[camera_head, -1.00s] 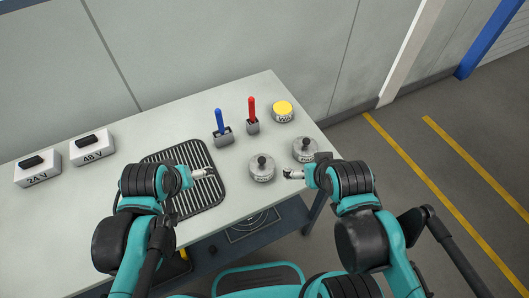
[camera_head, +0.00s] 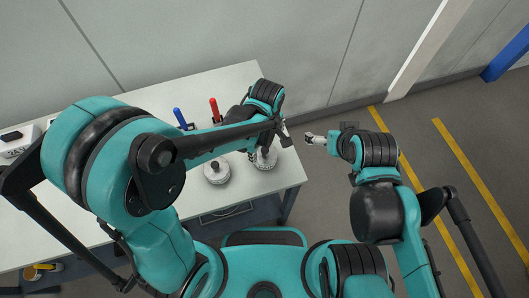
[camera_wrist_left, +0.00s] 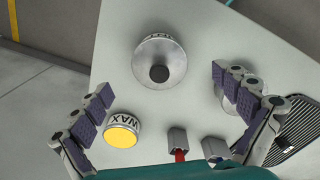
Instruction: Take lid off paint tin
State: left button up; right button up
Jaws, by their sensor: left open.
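Two grey tins with black-knobbed lids stand on the table; I cannot read which is paint. The right tin (camera_head: 265,159) is partly hidden by my left arm; it shows whole in the left wrist view (camera_wrist_left: 160,62), its lid on. The left tin (camera_head: 217,171) is also lidded; in the left wrist view it (camera_wrist_left: 228,104) is partly behind a finger. My left gripper (camera_head: 284,133) is above the table's right end, open and empty, its fingers apart on either side of the view (camera_wrist_left: 168,98). My right gripper (camera_head: 313,138) is off the table's right edge, touching nothing visible.
A yellow-topped WAX tin (camera_wrist_left: 122,130) and holders with a red handle (camera_head: 214,110) and a blue handle (camera_head: 180,117) stand behind the tins. A black ribbed mat (camera_wrist_left: 290,130) lies beyond the left tin. Bare table surrounds the right tin.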

aim_at(266, 150)
pick_arm(q)
jog(key=f+b, duration=0.1)
jog(key=f, duration=0.3)
jog(key=shift+w+f, duration=0.1)
jog(key=shift+w, duration=0.1)
jog(key=c, duration=2.3)
